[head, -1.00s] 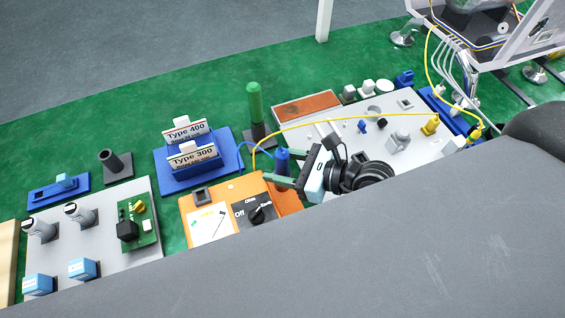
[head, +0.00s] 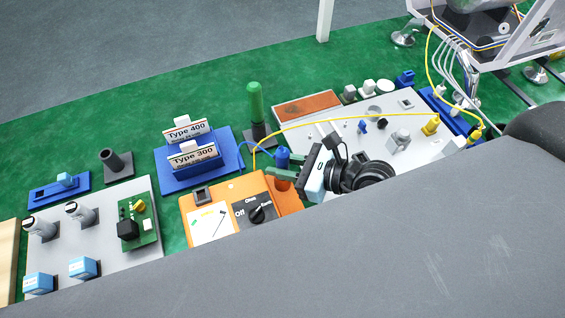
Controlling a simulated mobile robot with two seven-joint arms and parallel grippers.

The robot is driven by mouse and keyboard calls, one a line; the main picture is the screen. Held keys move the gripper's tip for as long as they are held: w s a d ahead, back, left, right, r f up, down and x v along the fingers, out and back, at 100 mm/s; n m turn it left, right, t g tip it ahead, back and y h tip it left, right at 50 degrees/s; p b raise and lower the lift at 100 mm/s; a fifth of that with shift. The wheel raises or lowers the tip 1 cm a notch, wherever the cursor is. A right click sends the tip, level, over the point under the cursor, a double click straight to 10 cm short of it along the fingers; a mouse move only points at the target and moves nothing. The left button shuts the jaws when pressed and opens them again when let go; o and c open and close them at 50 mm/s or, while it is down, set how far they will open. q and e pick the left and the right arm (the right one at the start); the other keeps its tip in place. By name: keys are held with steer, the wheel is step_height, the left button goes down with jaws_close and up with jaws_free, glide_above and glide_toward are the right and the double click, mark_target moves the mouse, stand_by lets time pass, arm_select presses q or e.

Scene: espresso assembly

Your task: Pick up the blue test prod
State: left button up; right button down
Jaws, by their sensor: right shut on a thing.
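The blue test prod (head: 283,157) stands upright at the back right of the orange multimeter (head: 212,190). The prod's lower part is hidden by the fingers. My left gripper is not in view.
A green-handled tool (head: 255,105) stands in a dark holder behind the prod. A yellow cable (head: 345,118) arches over the grey board (head: 440,110) on the right. The blue rack with Type 400 and Type 300 boxes (head: 230,150) stands left. Grey bodywork fills the front.

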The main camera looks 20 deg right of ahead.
mark_target(282, 150)
step_height(282, 150, up, 7)
steer(key=shift+r+p, duration=0.1)
steer(key=shift+p, duration=0.6)
arm_select(q)
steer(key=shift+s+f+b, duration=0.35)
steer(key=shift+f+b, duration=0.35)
steer(key=shift+b, duration=0.5)
arm_select(e)
steer(key=s+d, duration=1.2)
steer(key=d, duration=0.1)
steer(key=shift+s+f, duration=0.15)
steer(key=shift+f, duration=0.05)
steer(key=shift+d, duration=0.1)
